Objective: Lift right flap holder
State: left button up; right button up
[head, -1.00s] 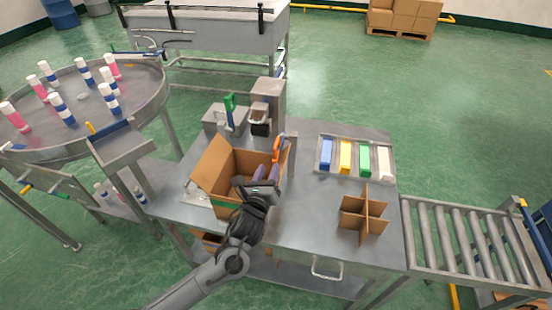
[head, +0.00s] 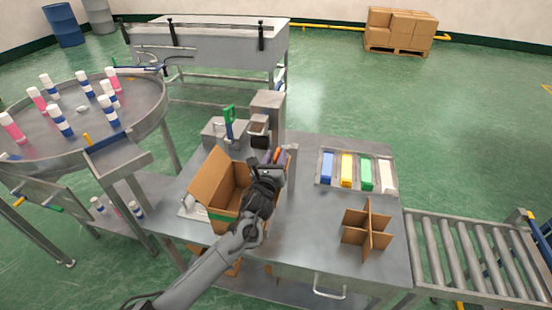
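An open cardboard box (head: 208,180) stands on the metal table, with its left flap leaning outward. My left gripper is right at the orange part, over the box's right edge. Its fingers are mostly hidden behind its own body, so its opening and any grip do not show. My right gripper is out of view.
A grey machine with a green lever (head: 229,118) stands behind the box. The table between box and divider is clear.

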pick_arm(q)
jog(key=shift+w+d, duration=0.1)
jog(key=shift+w, duration=0.3)
grip_shut()
